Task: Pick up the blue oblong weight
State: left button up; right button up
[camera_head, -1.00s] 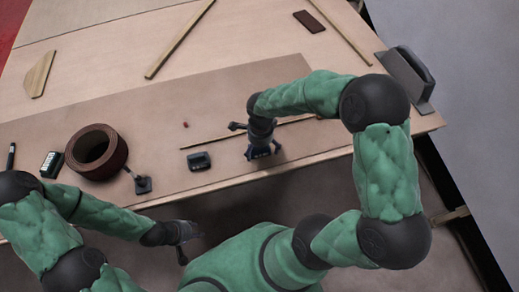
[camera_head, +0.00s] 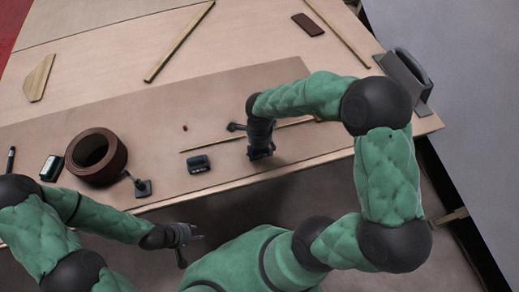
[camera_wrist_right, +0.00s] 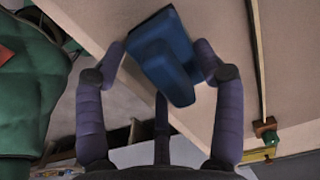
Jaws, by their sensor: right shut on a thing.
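The blue oblong weight (camera_wrist_right: 168,58) lies between the two fingers of my right gripper (camera_wrist_right: 163,55) in the right wrist view, with a finger against each side. In the head view my right gripper (camera_head: 260,151) is low over the front part of the table and mostly hides the weight. I cannot tell whether the weight touches the table. My left gripper (camera_head: 197,234) is empty in front of the table's front edge, below the tabletop in the picture, with its fingers apart.
Left of my right gripper are a small dark block (camera_head: 198,164), a square-footed tool (camera_head: 142,187), a brown ring roll (camera_head: 118,161) and a black box (camera_head: 51,168). A thin strip (camera_head: 215,143) lies behind the gripper. A grey tool (camera_head: 402,77) stands at the right edge.

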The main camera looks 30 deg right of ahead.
jog(key=s+d+r+p, duration=0.4)
jog(key=s+d+r, duration=0.5)
jog(key=s+r, duration=0.1)
jog(key=shift+d+r+p, duration=0.35)
jog(key=shift+d+r, duration=0.05)
jog(key=shift+r, duration=0.45)
